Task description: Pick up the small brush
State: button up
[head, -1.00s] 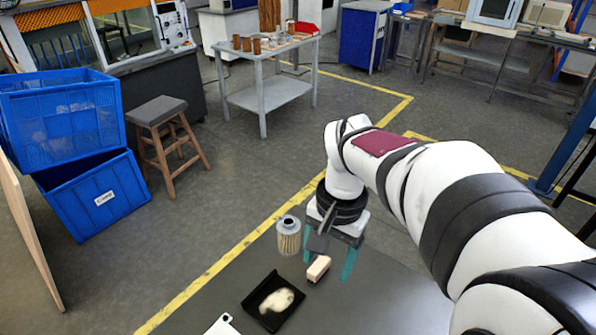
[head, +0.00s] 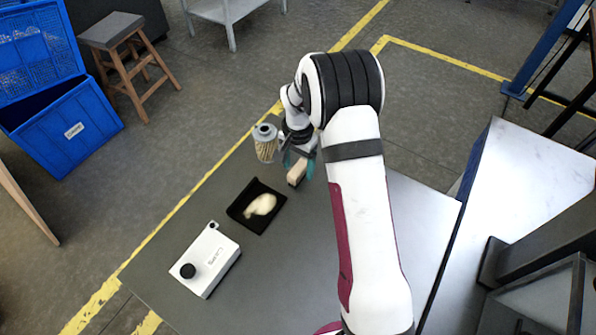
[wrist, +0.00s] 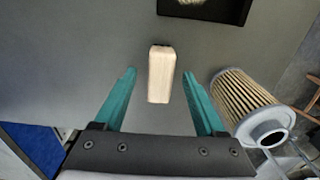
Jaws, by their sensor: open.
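The small brush shows as a pale wooden block (head: 296,174) on the grey table, beside my gripper in the head view. In the wrist view the brush (wrist: 161,74) lies lengthwise, ahead of the middle of my gripper. No bristles can be made out. My gripper (wrist: 159,76) is open, with one teal finger to each side of the brush and a gap on both sides. The fingers do not appear to touch it. How high they are above the table is hard to tell. In the head view my arm partly hides the gripper.
A pleated filter cartridge (wrist: 250,108) stands close outside the right finger in the wrist view. A black tray (head: 238,212) holding a cream-coloured heap lies nearby, and a white box (head: 212,262) with a black knob is farther left. The table's front middle (head: 265,300) is clear.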

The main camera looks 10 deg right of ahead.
aim_at(298, 168)
jog(key=shift+f, duration=0.6)
grip_shut()
jog(key=shift+r, duration=0.6)
notch_tip(298, 168, up, 3)
jog(key=s+d+r, duration=0.6)
jog(key=d+r, duration=0.1)
jog(key=d, duration=0.3)
